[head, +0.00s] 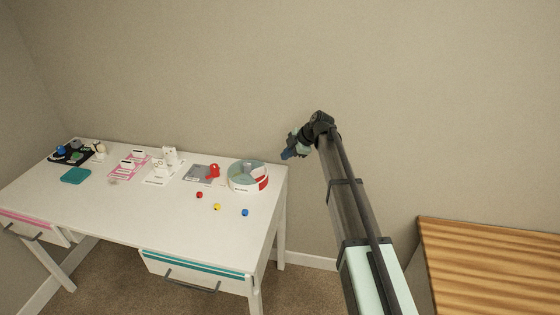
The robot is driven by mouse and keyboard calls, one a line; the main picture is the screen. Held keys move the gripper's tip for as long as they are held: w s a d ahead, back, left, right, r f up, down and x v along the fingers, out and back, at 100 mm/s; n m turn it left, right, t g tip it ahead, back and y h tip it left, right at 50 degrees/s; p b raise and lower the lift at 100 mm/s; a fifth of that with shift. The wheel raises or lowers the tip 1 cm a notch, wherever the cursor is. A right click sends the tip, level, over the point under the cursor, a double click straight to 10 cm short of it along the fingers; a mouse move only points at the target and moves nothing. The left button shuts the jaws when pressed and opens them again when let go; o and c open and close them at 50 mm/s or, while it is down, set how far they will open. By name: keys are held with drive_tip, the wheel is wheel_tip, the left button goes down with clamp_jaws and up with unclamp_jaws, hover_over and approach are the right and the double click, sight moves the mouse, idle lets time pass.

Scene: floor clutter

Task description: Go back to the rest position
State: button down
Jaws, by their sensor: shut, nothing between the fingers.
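My gripper (288,154) is at the end of my raised arm, in the middle of the head view. It is shut and empty. It points left and down, above and a little beyond the right end of the white desk (120,213). It looks apart from everything on the desk. The fingertips are small in this view.
On the desk are a round sectioned tray (234,184), a grey card (198,175) with a red item (214,171), small red (199,195), yellow (217,207) and blue (245,212) pieces, and a teal box (76,176). A wooden surface (490,265) stands right.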

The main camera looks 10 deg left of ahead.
drive_tip(key=s+d+f+m+g+h, duration=0.1)
drive_tip(key=s+d+f+m+h, duration=0.2)
drive_tip(key=s+d+f+m, duration=0.95)
drive_tip(key=s+d+f+m+g+h, duration=0.1)
drive_tip(key=s+d+f+m+h, duration=0.2)
drive_tip(key=s+d+f+m, duration=0.75)
drive_tip(key=s+d+f+g, duration=0.2)
drive_tip(key=s+d+f, duration=0.2)
drive_tip(key=s+f, duration=0.4)
drive_tip(key=s+d+f+m+g, duration=0.1)
drive_tip(key=s+f, duration=0.6)
drive_tip(key=s, duration=1.1)
drive_tip(key=s+d+f+g+h, duration=0.1)
drive_tip(key=s+d+f+g, duration=0.2)
drive_tip(key=s, duration=0.9)
drive_tip(key=d+f, duration=0.3)
drive_tip(key=f, duration=0.2)
drive_tip(key=shift+s+d+f+m, duration=0.3)
drive_tip(key=shift+s+f, duration=0.05)
drive_tip(key=shift+s, duration=0.05)
